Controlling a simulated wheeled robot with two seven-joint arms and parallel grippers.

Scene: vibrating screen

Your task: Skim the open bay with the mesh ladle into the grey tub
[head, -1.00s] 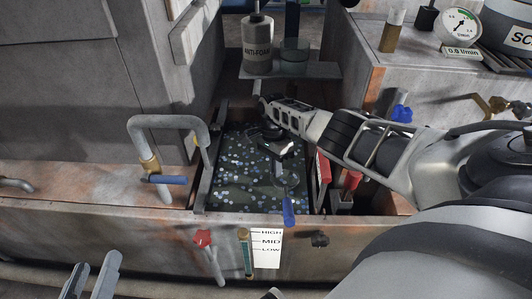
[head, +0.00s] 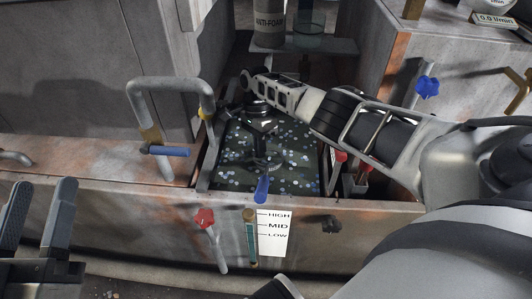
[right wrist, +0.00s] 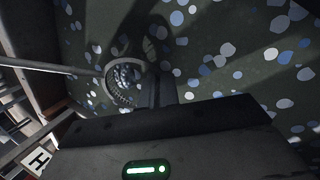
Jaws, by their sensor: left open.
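The open bay (head: 232,180) is a dark pool with white and blue flecks on it, and its surface also fills much of the right wrist view (right wrist: 230,65). The mesh ladle has a blue grip (head: 262,189) at the bay's front edge. Its round mesh hoop (right wrist: 125,82) shows over the flecked surface. My right gripper (head: 260,138) is over the bay and appears shut on the ladle, though its fingertips are partly hidden. My left gripper (head: 40,215) is open and empty at the lower left, in front of the bench. I cannot make out the grey tub.
A bent pipe with a blue lever (head: 168,151) stands left of the bay. A red valve (head: 204,217) and a HIGH-MID-LOW level label (head: 275,232) are on the front wall. Red-handled parts (head: 340,157) lie right of the bay. An anti-foam bottle (head: 269,25) stands behind.

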